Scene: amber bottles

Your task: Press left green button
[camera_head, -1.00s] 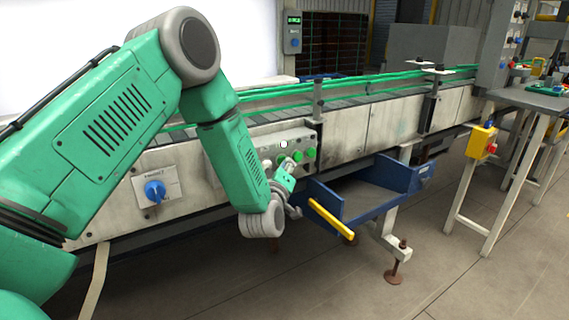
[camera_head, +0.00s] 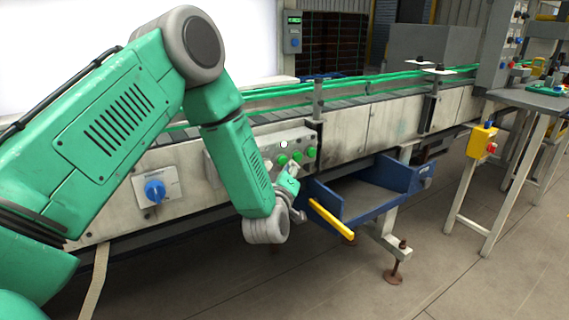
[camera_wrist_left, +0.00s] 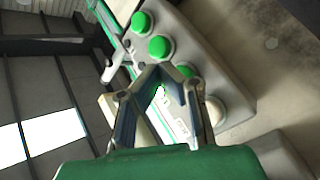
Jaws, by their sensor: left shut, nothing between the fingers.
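Three green buttons sit in a row on a grey control box (camera_head: 262,143) on the conveyor's side. The left green button (camera_head: 282,160) is the leftmost of them in the head view, below a small white button (camera_head: 283,144). My left gripper (camera_head: 292,168) is just below and in front of the row, shut and empty. In the left wrist view the shut fingertips (camera_wrist_left: 158,70) point at the box, close to a green button (camera_wrist_left: 159,46). Another green button (camera_wrist_left: 188,88) is partly behind a finger. Contact cannot be told. My right gripper is out of view.
A blue tray (camera_head: 375,200) with a yellow edge (camera_head: 331,218) is right of my gripper, below the box. A blue rotary switch (camera_head: 155,191) is to the left on the conveyor. A yellow box with a red button (camera_head: 481,143) hangs at right. Open floor lies in front.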

